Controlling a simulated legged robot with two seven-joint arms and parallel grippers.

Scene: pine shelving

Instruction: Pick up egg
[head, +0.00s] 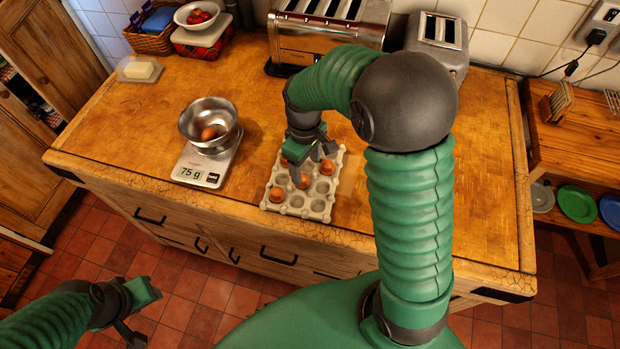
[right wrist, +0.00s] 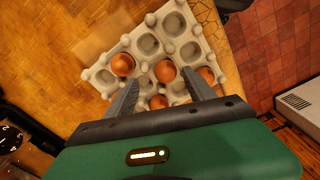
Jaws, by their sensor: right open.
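A grey egg carton (head: 318,207) lies near the worktop's front edge with several brown eggs and some empty cups. My right gripper (head: 308,166) is open just above the carton, pointing down, and hides part of it. In the right wrist view the open fingers (right wrist: 162,93) straddle an egg (right wrist: 158,102), with another egg (right wrist: 165,71) just beyond the tips. One egg (right wrist: 122,64) sits to the left and one (right wrist: 206,75) to the right. Another egg (head: 209,133) lies in a metal bowl (head: 190,120). My left gripper (head: 143,312) is open and empty, low over the floor.
The bowl stands on a white scale (head: 186,172) reading 75 g, left of the carton. Toasters (head: 325,40) stand at the back. A butter dish (head: 140,69) and a basket (head: 150,40) are at the back left. The worktop between scale and carton is clear.

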